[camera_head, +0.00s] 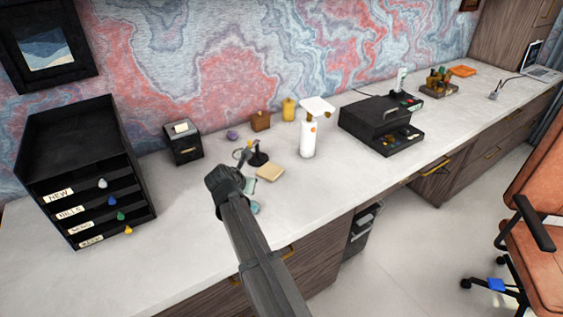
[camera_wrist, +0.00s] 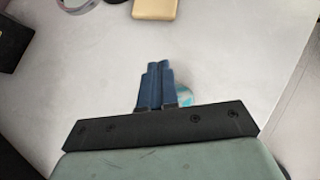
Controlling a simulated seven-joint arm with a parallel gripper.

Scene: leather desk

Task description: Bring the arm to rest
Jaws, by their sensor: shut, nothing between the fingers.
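My gripper (camera_wrist: 158,66) shows in the wrist view with its two blue fingers pressed together and nothing between them. It is above the pale desk top (camera_wrist: 235,60). In the head view my dark arm reaches in from the bottom over the desk's front part, and the fingers are mostly hidden behind the wrist. A small teal round thing (camera_wrist: 185,92) lies on the desk, partly hidden behind the fingers; it also shows in the head view (camera_head: 255,208), just right of my arm.
A tan pad (camera_head: 270,172) and a dark stand (camera_head: 258,156) are just beyond my wrist. A white bottle (camera_head: 308,140) stands right of them. A black drawer tower (camera_head: 90,165) is at left, a small black box (camera_head: 183,150) behind, a black case (camera_head: 375,120) at right.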

